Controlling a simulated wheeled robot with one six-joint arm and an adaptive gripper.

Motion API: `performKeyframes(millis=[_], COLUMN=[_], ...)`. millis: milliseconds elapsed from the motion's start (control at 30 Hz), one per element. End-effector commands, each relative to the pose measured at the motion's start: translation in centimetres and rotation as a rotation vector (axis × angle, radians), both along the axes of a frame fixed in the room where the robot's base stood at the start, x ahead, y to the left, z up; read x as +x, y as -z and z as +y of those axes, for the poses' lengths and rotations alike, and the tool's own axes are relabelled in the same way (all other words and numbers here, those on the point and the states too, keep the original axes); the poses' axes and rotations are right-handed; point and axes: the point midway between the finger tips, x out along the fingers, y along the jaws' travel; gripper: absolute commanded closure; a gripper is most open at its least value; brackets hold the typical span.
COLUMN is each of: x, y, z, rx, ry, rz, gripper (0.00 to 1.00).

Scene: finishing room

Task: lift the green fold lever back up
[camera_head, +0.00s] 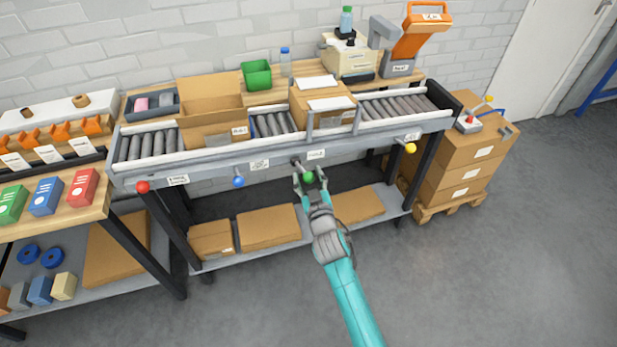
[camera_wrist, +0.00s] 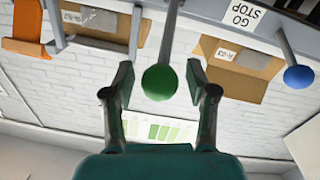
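The green fold lever's round knob (camera_head: 308,177) is on a short grey rod at the front rail of the roller conveyor (camera_head: 230,155), pointing out and down. My gripper (camera_head: 309,184) is at the knob, with a finger on each side. In the wrist view the green knob (camera_wrist: 159,82) sits between the tips of my open gripper (camera_wrist: 158,85), with a visible gap on both sides. The rod (camera_wrist: 171,30) runs from the knob to the rail. The knob is not gripped.
Red (camera_head: 142,187), blue (camera_head: 238,181) and yellow (camera_head: 410,148) knobs stick out along the same rail. Flat boxes (camera_head: 268,228) lie on the shelf below. Stacked cartons (camera_head: 465,160) stand right of the conveyor. The floor in front is clear.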

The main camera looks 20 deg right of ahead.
Motion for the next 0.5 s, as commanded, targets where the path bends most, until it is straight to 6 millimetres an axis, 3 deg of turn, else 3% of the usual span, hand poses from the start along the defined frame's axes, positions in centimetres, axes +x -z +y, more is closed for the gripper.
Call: performKeyframes(millis=[33, 200, 500], x=[-0.01, -0.01, 0.03], y=[0.00, 0.00, -0.09], z=[0.00, 0.01, -0.01], rx=[0.000, 0.000, -0.001], ry=[0.000, 0.000, 0.000], rz=[0.000, 0.000, 0.006], gripper=[0.61, 1.00, 1.00])
